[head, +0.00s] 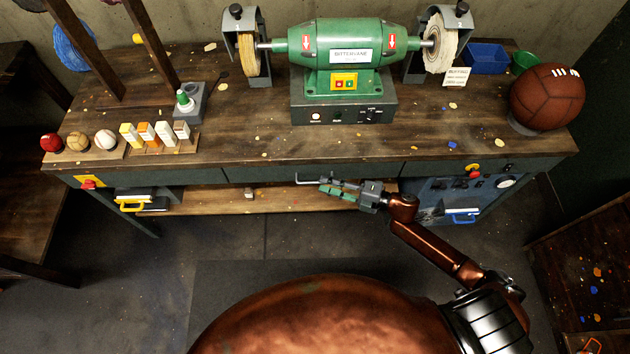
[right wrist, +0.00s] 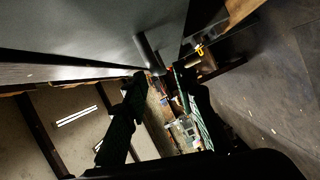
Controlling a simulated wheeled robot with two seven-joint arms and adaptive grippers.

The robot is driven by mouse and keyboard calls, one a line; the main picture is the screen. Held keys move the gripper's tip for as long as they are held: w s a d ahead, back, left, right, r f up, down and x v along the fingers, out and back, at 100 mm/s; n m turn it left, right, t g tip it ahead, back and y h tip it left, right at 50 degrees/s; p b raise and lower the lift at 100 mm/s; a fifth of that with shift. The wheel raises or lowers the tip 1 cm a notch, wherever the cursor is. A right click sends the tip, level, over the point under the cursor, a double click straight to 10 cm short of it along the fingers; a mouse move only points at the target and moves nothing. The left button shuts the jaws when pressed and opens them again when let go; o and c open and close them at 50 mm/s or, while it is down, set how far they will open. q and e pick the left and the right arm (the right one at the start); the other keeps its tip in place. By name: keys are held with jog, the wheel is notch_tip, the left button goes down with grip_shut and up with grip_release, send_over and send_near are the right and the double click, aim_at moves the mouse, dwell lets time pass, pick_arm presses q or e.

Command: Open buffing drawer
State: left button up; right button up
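The drawer (head: 312,170) is a dark grey-green front under the middle of the workbench, below the green buffing machine (head: 345,50). It looks closed, flush with the bench's front. Its thin bar handle (head: 305,181) sticks out of the front; part of it is hidden behind my right gripper (head: 326,187). In the right wrist view a grey handle bar (right wrist: 148,54) reaches down toward the gap between my two dark fingers (right wrist: 160,80). The fingers are apart. I cannot tell whether they touch the handle. My left gripper is out of view.
The workbench (head: 240,140) carries several small balls, bottles, a blue bin (head: 487,58) and a brown leather ball (head: 547,97) at the right. A lower wooden shelf (head: 220,200) lies under the drawer.

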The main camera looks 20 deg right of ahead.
aim_at(316, 182)
jog(key=shift+x, duration=2.2)
jog(key=shift+c, duration=0.2)
grip_shut()
